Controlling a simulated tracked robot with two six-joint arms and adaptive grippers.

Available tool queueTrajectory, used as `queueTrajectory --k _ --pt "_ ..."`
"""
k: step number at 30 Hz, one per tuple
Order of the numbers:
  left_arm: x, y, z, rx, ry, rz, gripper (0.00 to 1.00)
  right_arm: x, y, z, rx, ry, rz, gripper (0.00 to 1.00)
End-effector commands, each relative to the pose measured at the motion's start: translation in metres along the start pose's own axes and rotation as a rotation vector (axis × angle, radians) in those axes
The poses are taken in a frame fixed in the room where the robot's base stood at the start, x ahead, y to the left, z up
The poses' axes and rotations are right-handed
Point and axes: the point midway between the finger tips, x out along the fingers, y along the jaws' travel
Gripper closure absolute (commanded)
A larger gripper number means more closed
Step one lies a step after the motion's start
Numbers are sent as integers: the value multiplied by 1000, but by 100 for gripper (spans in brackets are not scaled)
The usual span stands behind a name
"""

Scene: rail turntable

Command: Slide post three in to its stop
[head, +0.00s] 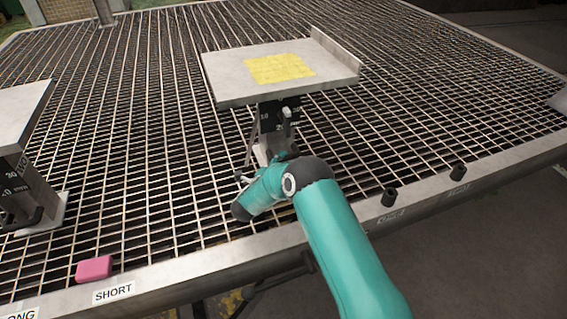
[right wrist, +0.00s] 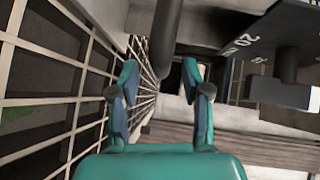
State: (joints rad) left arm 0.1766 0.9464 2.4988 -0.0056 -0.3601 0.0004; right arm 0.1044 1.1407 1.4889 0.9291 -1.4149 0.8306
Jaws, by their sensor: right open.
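A post (head: 272,122) with a dark numbered scale stands on the grating and carries a grey tray (head: 232,78) with a yellow patch (head: 279,68). A light knob shows on its front. I cannot read which post is number three. My right gripper (head: 283,154) is low at the foot of this post, partly hidden by my wrist. In the right wrist view the gripper (right wrist: 160,80) is open with nothing between its fingers. A dark upright rod (right wrist: 166,38) stands just beyond the fingertips, and the numbered scale (right wrist: 243,45) is at upper right. My left gripper is not in view.
Another scaled post (head: 22,190) with a grey plate (head: 20,110) stands at left. A pink block (head: 95,268) lies by the front rim, near a SHORT label (head: 114,292). Two dark cylinders (head: 389,197) stand at the right front edge. Open grating lies between the posts.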

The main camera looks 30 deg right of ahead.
Motion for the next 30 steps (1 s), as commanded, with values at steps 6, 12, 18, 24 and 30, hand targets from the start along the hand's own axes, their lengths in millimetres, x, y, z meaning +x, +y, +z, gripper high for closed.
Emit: queueTrajectory --k 6,12,18,24,30 --pt "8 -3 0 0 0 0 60 26 1 0 2 0 0 52" --pt "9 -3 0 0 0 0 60 31 0 1 -1 -2 0 52" --pt "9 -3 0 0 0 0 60 30 0 1 -1 -2 0 54" --pt "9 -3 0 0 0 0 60 30 0 1 -1 -2 0 88" --pt "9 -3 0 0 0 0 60 30 0 1 -1 -3 1 100"
